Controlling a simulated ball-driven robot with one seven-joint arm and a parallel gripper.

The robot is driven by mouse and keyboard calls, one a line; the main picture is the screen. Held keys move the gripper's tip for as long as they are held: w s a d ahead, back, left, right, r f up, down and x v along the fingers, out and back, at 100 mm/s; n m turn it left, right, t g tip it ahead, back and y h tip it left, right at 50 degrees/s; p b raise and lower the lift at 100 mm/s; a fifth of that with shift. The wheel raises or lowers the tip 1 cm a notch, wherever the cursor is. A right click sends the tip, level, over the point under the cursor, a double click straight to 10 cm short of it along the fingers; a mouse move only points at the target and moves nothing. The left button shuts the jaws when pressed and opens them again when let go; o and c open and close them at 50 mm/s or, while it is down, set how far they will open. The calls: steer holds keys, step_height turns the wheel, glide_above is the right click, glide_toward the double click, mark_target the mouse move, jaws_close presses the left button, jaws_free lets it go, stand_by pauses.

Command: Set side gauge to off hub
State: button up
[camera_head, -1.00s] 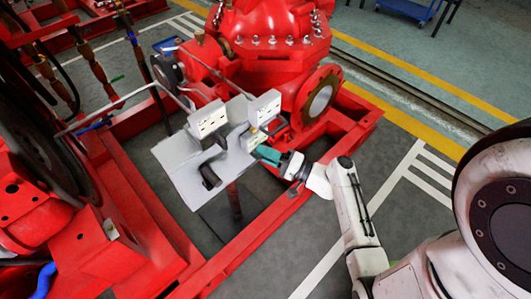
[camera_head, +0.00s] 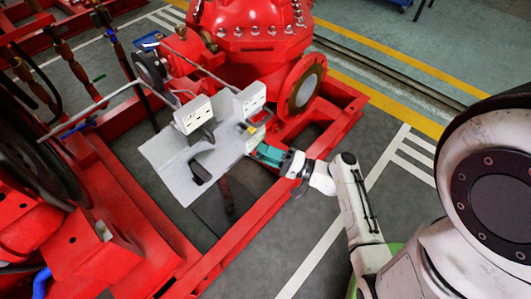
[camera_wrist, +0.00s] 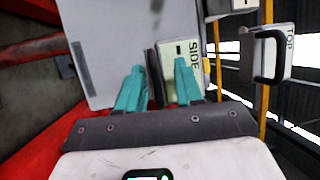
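A pale gauge box marked SIDE (camera_wrist: 194,58) sits behind the right fingertip in the wrist view, with a dark strip on its left side. My gripper (camera_wrist: 158,78) has two teal fingers standing apart, with the dark strip between them; I cannot tell whether they touch it. In the head view my gripper (camera_head: 270,154) is at the right edge of a pale grey panel (camera_head: 172,168), close to a small pale block (camera_head: 254,138). Its fingertips are too small there to judge contact. Two white boxes stand along the panel's back, left (camera_head: 193,114) and right (camera_head: 249,98).
A box marked TOP (camera_wrist: 286,48) with a black handle is at the right in the wrist view. Red pump housing (camera_head: 265,22) and its round flange (camera_head: 303,90) stand behind the panel. Red frame rails (camera_head: 250,225) surround it. Grey floor to the right is open.

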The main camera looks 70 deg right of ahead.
steer(key=shift+s+f, duration=0.1)
steer(key=s+f, duration=0.1)
steer(key=s, duration=0.9)
steer(key=shift+s+d+f, duration=0.25)
steer(key=shift+d+f, duration=0.1)
steer(key=shift+d, duration=0.05)
steer(key=w+a+f+n+g+y, duration=0.1)
steer(key=a+f+n+g+y, duration=0.25)
steer(key=a+n+g, duration=0.35)
steer(key=w+a+f+n+g+y, duration=0.1)
steer(key=a+f+n+g+y, duration=0.1)
steer(key=a+f+n+g, duration=0.45)
step_height(320, 180, up, 30)
steer(key=a+n+g+h+p, duration=0.2)
steer(key=g+h+p, duration=0.3)
steer(key=p, duration=1.5)
steer(key=shift+s+a+r+h, duration=0.2)
steer(key=shift+s+a+h, duration=0.2)
steer(key=shift+h, duration=0.65)
